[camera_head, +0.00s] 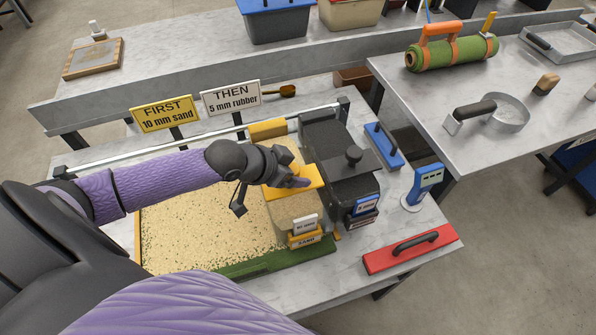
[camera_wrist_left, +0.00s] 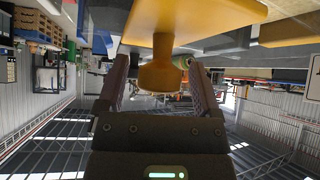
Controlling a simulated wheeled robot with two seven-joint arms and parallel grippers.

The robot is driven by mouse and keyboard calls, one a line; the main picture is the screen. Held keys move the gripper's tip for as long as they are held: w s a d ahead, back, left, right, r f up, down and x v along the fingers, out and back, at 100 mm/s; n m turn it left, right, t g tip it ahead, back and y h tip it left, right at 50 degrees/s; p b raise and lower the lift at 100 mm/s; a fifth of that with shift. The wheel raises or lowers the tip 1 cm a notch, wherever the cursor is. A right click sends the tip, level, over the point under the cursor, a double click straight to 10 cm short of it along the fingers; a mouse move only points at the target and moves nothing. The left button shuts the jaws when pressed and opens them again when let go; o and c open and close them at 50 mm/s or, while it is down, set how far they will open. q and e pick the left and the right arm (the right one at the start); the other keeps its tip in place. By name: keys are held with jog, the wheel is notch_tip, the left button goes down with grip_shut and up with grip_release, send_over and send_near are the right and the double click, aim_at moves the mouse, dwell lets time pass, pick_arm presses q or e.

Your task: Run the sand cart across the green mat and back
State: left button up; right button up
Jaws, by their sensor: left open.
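The sand cart (camera_head: 296,209), a yellow-trimmed box of sand with a label on its front, stands at the right end of the green mat (camera_head: 277,260). Speckled sand (camera_head: 190,230) covers most of the mat, with green showing along the front edge. My left gripper (camera_head: 268,190) is over the cart's yellow top and partly hides it. In the left wrist view, the cart's yellow knob (camera_wrist_left: 159,76) stands between the two open fingers (camera_wrist_left: 160,88), with gaps on both sides. My right gripper is not in view.
A dark rubber cart (camera_head: 341,165) stands right beside the sand cart. A blue-handled tool (camera_head: 383,146), a blue gauge (camera_head: 426,182) and a red float (camera_head: 410,249) lie to the right. Signs (camera_head: 167,113) stand behind the mat. A side table (camera_head: 470,155) holds a turf roll (camera_head: 452,53).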

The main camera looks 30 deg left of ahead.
pick_arm(q)
jog(key=shift+w+d+f, duration=0.25)
jog(key=shift+w+f, duration=0.2)
grip_shut()
dwell(0.3)
